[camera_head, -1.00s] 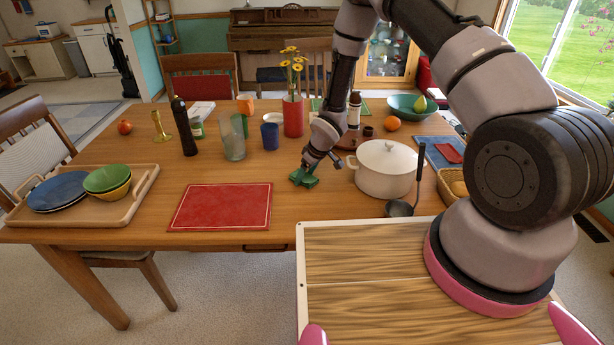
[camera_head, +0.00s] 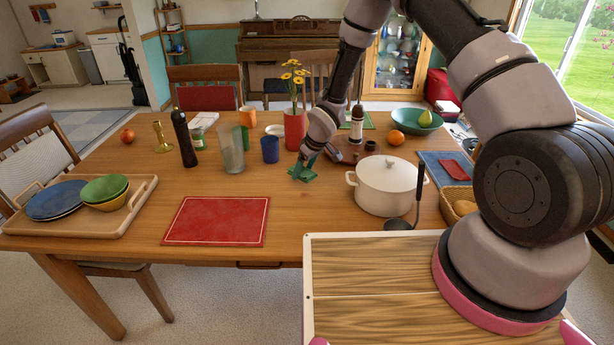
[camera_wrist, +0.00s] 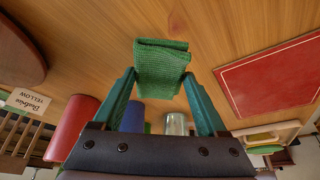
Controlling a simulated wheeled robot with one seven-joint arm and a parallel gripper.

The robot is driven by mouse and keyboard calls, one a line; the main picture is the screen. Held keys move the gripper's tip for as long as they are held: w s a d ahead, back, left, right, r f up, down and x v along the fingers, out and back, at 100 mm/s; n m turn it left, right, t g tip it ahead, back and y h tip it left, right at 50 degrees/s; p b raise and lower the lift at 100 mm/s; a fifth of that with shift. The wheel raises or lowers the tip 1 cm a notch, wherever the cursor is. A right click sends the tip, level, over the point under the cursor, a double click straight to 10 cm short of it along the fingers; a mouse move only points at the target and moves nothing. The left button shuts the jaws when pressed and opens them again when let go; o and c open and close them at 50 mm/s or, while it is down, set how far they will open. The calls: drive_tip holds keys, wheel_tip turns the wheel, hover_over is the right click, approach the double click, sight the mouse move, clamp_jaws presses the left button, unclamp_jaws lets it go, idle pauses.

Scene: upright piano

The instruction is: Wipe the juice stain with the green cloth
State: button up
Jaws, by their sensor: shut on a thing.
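The green cloth (camera_head: 303,171) is folded and held in my gripper (camera_head: 308,160), over the table between the red vase and the white pot. In the wrist view the cloth (camera_wrist: 160,68) sits between the two teal fingertips of my gripper (camera_wrist: 162,78), which are shut on its sides. I cannot tell whether the cloth touches the tabletop (camera_wrist: 215,30).
A red vase (camera_head: 294,132) with flowers, a blue cup (camera_head: 270,150) and a glass (camera_head: 231,150) stand behind and left. The wood around the red placemat (camera_head: 216,221) is mostly clear.

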drive_tip(key=shift+r, duration=1.05)
